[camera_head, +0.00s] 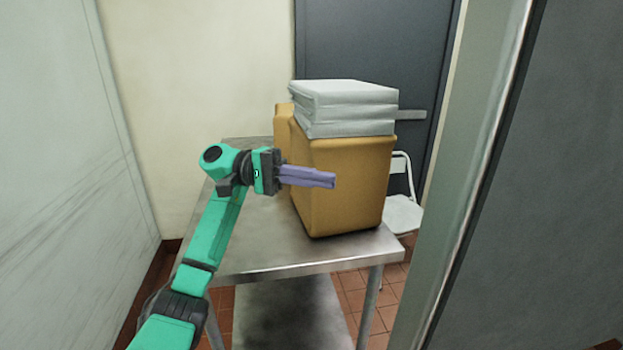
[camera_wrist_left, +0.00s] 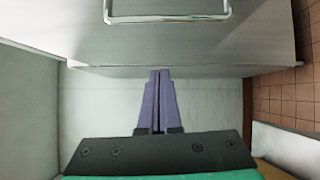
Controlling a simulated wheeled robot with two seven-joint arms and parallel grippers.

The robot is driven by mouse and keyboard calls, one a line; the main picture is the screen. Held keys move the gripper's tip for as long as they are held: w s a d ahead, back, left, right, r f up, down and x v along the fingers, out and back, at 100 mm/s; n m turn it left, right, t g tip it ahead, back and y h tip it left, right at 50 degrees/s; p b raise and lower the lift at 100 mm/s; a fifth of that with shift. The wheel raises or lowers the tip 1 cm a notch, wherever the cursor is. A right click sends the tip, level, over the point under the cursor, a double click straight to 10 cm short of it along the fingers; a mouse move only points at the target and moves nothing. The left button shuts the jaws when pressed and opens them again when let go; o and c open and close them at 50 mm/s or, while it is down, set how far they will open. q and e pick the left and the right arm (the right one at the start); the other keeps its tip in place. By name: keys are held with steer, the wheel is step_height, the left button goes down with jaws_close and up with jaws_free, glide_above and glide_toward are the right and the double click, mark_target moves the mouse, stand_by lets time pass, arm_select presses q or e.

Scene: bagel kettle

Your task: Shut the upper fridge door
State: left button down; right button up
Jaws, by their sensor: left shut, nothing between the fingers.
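My left gripper (camera_head: 332,181) is shut and empty. Its lilac fingers point right in the head view, in front of a tan container on the table. In the left wrist view the closed fingertips (camera_wrist_left: 160,74) overlap the lower edge of a grey metal panel (camera_wrist_left: 200,45) with a bar handle (camera_wrist_left: 168,18). This looks like a fridge door, but I cannot tell whether the fingers touch it. In the head view a large grey panel with a bright metal edge (camera_head: 485,150) fills the right side; I cannot tell if it is the same door. My right gripper is out of view.
A steel table (camera_head: 270,262) bears the tan container (camera_head: 345,185) with grey flat packs (camera_head: 343,105) stacked on top. A white folding chair (camera_head: 402,212) stands behind. A dark door (camera_head: 375,45) is at the back and a pale wall (camera_head: 55,150) at left.

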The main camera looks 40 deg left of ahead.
arm_select(q)
steer(key=d+p, duration=0.8)
steer(key=d, duration=0.6)
steer(key=shift+d+r+m+g+p, duration=0.2)
steer(key=shift+r+m+g+p, duration=0.1)
steer(key=shift+m, duration=0.1)
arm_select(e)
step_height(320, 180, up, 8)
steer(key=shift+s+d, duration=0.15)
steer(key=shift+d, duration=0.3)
